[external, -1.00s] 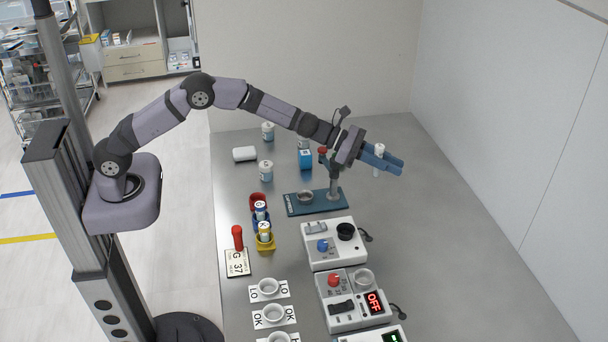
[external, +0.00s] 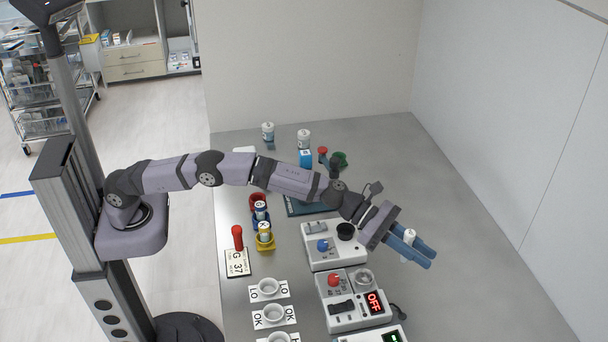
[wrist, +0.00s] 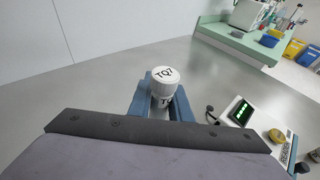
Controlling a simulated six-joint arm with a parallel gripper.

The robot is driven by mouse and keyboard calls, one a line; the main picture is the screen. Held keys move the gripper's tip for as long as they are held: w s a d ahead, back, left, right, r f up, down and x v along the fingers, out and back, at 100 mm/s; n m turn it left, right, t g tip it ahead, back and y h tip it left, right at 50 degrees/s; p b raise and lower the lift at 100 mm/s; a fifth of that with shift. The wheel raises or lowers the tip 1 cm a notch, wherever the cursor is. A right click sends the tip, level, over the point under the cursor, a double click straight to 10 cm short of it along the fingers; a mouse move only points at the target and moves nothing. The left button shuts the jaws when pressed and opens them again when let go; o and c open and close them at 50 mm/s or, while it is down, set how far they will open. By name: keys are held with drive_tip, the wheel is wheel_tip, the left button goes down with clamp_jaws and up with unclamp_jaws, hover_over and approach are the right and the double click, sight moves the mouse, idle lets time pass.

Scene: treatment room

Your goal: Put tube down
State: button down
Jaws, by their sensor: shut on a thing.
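My gripper (external: 412,246) has blue fingers and is shut on a small white-capped tube (external: 408,237). In the wrist view the tube (wrist: 164,84) stands between the fingers, its white cap and its side marked with dark letters that start "TQ". The gripper is out over the right part of the grey table (external: 480,270), to the right of the devices.
Devices with a blue knob (external: 322,245), a red knob (external: 334,280) and a red OFF display (external: 374,302) stand left of the gripper. White cups on LO and OK cards (external: 270,287), and tubes in coloured holders (external: 265,240), are further left. The right side of the table is clear.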

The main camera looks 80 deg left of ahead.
drive_tip(key=shift+f+b, duration=0.95)
drive_tip(key=shift+f, duration=3.95)
drive_tip(key=shift+f, duration=0.2)
drive_tip(key=c, duration=1.6)
unclamp_jaws()
drive_tip(key=shift+c, duration=0.2)
drive_tip(key=shift+a+r, duration=0.1)
drive_tip(key=shift+r, duration=0.1)
drive_tip(key=shift+a, duration=0.1)
drive_tip(key=shift+b+v, duration=0.95)
drive_tip(key=shift+v, duration=0.2)
drive_tip(key=shift+b+v, duration=1.5)
drive_tip(key=shift+v, duration=3.25)
drive_tip(key=shift+o, duration=0.9)
drive_tip(key=shift+r, duration=0.1)
